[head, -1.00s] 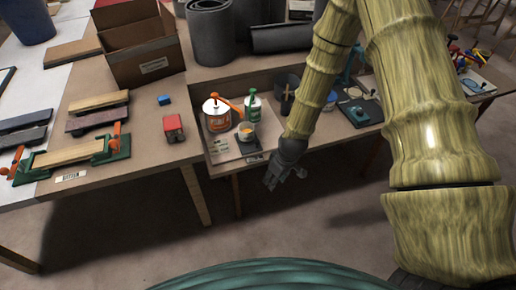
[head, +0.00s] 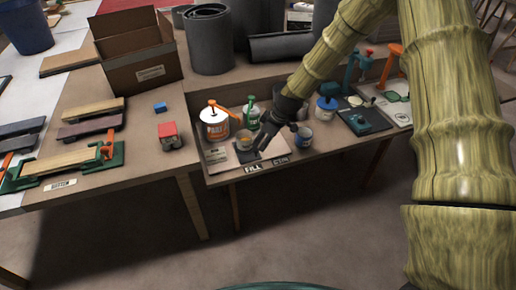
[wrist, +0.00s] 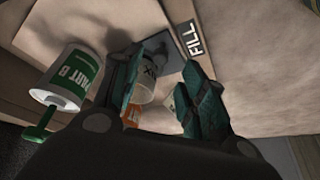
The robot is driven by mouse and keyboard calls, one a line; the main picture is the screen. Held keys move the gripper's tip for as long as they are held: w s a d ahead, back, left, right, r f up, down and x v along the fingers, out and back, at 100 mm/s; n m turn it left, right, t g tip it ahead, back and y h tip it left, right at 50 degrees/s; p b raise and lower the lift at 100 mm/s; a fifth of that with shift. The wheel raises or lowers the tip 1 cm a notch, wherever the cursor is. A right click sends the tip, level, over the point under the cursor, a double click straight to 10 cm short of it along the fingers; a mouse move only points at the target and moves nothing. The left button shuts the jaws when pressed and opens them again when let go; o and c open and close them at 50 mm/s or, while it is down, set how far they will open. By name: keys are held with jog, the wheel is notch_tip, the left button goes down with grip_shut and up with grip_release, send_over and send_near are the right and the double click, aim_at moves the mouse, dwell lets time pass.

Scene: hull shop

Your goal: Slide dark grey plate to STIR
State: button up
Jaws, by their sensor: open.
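The dark grey plate (head: 247,157) lies on the low table beside the FILL label (head: 252,168). The plate also shows in the wrist view (wrist: 170,46), partly hidden by my finger and the cup (wrist: 146,84). The STIR label (head: 281,161) is just right of FILL. My gripper (head: 260,146) is open, over the table close to the plate and cup; contact cannot be told.
An orange-and-white can (head: 215,121) and a green-and-white bottle (head: 251,114) stand behind the cup. A blue-and-white can (head: 303,137) stands to the right of my gripper. A dark plate with a blue-green item (head: 366,121) lies further right.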

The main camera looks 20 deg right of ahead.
aim_at(257, 150)
jog(key=shift+x, duration=3.1)
grip_shut()
